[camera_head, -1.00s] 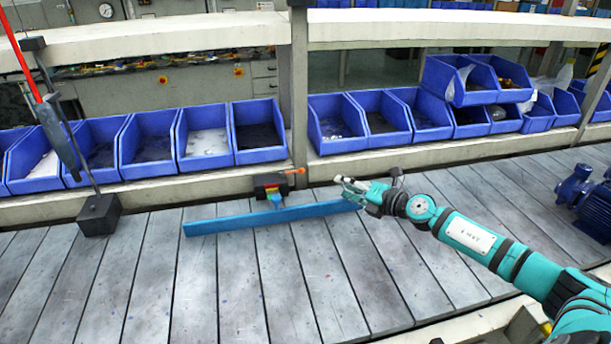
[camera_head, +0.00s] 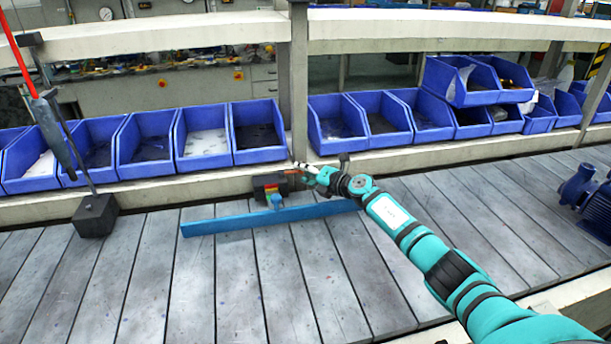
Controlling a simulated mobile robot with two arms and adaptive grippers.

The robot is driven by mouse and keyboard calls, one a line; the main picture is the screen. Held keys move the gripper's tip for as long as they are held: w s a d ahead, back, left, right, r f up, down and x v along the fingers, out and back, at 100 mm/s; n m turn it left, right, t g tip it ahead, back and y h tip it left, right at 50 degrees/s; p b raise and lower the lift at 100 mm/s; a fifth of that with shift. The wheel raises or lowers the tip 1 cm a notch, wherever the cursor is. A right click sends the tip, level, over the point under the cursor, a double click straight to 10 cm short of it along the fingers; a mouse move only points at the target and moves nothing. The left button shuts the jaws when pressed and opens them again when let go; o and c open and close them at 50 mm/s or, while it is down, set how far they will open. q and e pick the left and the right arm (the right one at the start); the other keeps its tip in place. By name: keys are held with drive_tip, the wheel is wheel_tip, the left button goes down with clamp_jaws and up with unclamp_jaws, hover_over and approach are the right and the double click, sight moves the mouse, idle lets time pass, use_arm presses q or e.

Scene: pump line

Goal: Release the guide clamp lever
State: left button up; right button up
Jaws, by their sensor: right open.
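The guide clamp (camera_head: 268,188) is a dark block with small red, yellow and green parts, at the back edge of the slatted conveyor. Its lever (camera_head: 291,172) has an orange end and points right; my gripper partly hides it. The blue guide rail (camera_head: 240,220) lies across the slats in front of the clamp, joined to it by a blue piece. My right gripper (camera_head: 302,172) is open at the lever's right end. I cannot tell whether its fingers touch the lever. My left gripper is out of view.
A row of blue bins (camera_head: 205,140) stands on the ledge behind the conveyor. A grey block with a post (camera_head: 95,215) stands at the left, and a blue pump (camera_head: 590,195) at the right. The slats in front of the rail are clear.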

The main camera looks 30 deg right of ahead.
drive_tip(key=shift+c, duration=0.3)
clamp_jaws()
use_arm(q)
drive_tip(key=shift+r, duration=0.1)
